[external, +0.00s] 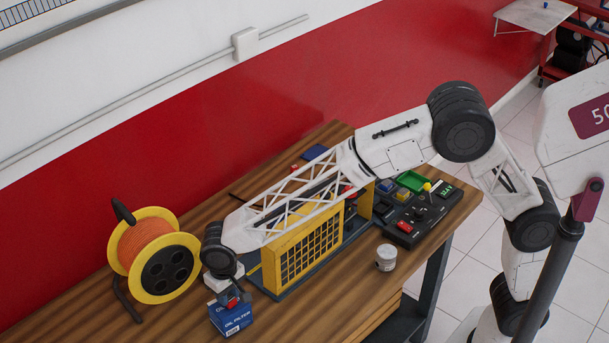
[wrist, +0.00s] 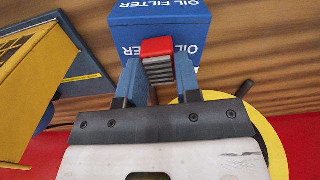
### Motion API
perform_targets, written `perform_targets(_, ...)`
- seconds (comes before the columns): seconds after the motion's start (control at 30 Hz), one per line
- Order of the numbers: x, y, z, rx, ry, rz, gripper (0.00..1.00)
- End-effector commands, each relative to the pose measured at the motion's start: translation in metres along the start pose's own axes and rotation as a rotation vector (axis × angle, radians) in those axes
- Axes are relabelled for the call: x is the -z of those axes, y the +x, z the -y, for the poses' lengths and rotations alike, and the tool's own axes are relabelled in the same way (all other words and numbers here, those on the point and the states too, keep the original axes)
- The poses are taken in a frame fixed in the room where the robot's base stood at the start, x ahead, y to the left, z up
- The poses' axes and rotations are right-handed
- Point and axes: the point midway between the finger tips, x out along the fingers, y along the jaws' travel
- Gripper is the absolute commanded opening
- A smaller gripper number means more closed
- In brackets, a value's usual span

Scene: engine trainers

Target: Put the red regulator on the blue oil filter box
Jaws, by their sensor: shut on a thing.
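The red regulator (wrist: 157,61), a small block with a red top and a grey ribbed side, is between the two fingers of my gripper (wrist: 158,78) in the wrist view. My gripper is shut on it. The blue oil filter box (external: 231,318) stands on the bench at the lower left in the external view. It also shows in the wrist view (wrist: 197,24), behind the regulator. In the external view my gripper (external: 233,300) is at the top of the box, and only a bit of red shows there. I cannot tell whether the regulator touches the box.
An orange cable reel (external: 151,250) with yellow rims stands left of the box. A yellow caged engine trainer (external: 305,250) is just right of my gripper. A white tin (external: 386,257) and a black control panel (external: 425,213) are farther right on the wooden bench (external: 345,290).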

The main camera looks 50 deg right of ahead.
Motion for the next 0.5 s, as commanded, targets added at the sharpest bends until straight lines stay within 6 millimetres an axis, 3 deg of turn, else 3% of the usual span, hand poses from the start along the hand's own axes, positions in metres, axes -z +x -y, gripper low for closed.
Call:
perform_targets(0.2, 0.0, 0.0029, 0.0, 0.0, 0.0, 0.0, 0.07)
perform_targets(0.23, 0.0001, 0.0029, 0.0001, 0.0, 0.0, 0.0, 0.34)
perform_targets(0.37, 0.0, 0.0027, 0.0, 0.0, 0.0, 0.0, 0.54)
perform_targets(0.5, 0.0001, 0.0026, 0.0, 0.0, 0.0, 0.0, 0.57)
